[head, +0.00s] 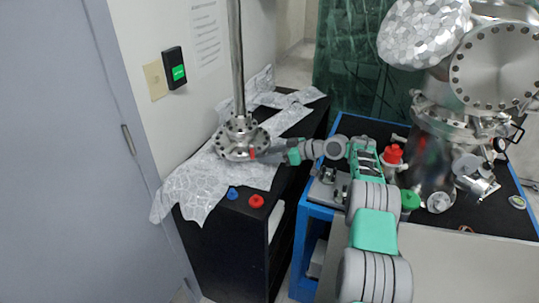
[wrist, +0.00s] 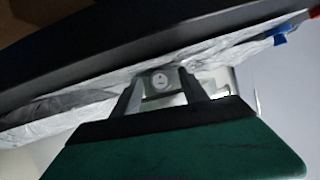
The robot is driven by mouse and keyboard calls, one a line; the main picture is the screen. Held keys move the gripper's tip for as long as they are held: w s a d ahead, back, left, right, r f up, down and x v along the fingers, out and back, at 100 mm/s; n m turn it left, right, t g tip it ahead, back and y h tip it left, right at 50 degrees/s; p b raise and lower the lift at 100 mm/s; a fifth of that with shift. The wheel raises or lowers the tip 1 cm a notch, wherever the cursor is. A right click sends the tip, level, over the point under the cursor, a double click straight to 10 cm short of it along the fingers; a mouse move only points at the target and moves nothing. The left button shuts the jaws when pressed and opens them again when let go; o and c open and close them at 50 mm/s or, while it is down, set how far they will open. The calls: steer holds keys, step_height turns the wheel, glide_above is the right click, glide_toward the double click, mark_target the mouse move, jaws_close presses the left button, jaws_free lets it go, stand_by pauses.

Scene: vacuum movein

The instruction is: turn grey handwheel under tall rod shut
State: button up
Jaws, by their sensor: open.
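The tall metal rod (head: 237,60) stands upright on a bolted round flange (head: 241,137) at the back left. In the wrist view a small round grey part with a pale centre, which looks like the grey handwheel (wrist: 160,81), shows between my two fingers. My gripper (head: 258,155) reaches in from the right at the foot of the flange. It is open in the wrist view (wrist: 161,88), with one finger on each side of the round part. I cannot tell whether the fingers touch it. In the head view my gripper and the flange hide the handwheel.
Crumpled foil (head: 195,183) lies under the flange on a black cabinet (head: 225,225). A blue knob (head: 232,193) and a red knob (head: 256,201) sit near its front. A blue-framed bench (head: 312,210) with a large metal chamber (head: 440,140) stands to the right.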

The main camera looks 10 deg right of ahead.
steer(key=shift+d, duration=0.1)
steer(key=v, duration=0.7)
steer(key=shift+b, duration=0.4)
steer(key=shift+s+d+r, duration=0.15)
steer(key=shift+d+r, duration=0.05)
steer(key=shift+c, duration=0.3)
